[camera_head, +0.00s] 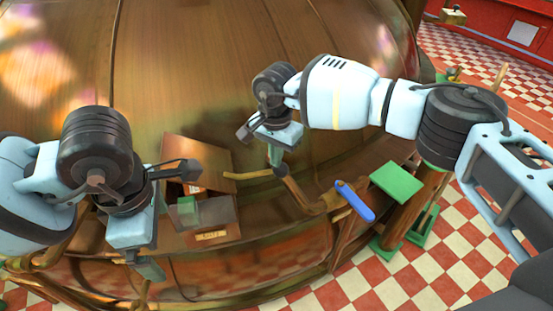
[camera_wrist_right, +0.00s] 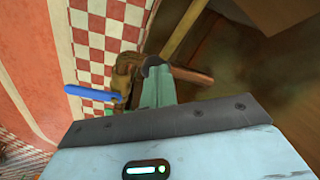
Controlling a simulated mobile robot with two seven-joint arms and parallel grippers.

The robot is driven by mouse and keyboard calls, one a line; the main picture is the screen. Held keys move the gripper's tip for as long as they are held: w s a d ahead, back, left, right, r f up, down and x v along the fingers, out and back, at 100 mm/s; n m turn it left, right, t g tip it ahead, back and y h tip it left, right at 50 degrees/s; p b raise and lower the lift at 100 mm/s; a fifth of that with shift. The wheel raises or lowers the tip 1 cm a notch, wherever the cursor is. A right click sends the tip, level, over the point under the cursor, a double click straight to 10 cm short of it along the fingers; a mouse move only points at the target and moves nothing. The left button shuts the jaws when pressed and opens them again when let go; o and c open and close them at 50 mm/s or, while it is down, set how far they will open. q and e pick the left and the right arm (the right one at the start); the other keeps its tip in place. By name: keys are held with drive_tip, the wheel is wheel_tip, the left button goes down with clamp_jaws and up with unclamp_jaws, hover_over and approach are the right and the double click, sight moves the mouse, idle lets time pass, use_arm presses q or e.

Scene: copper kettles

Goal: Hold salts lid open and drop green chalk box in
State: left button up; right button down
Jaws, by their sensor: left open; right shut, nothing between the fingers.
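In the head view, a wooden box with a label on its front (camera_head: 211,236) sits on the copper kettle's ledge; I take it as the salts box. Its brown lid (camera_head: 208,158) stands raised at the back. A small green box (camera_head: 187,205), likely the chalk box, shows at the box's left part; whether it is inside or above the opening I cannot tell.
A green-topped stand (camera_head: 397,183) is further right. The large copper kettle (camera_head: 190,60) fills the back. A wooden rod (camera_head: 240,175) sticks out beside the lid.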

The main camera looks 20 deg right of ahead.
use_arm(q)
wheel_tip(320, 180, up, 7)
drive_tip(key=p, duration=0.3)
drive_tip(key=shift+f+t, duration=0.2)
drive_tip(key=shift+t, duration=0.2)
use_arm(e)
wheel_tip(320, 180, up, 10)
use_arm(q)
drive_tip(key=shift+w, duration=0.1)
use_arm(e)
drive_tip(key=shift+f, duration=0.15)
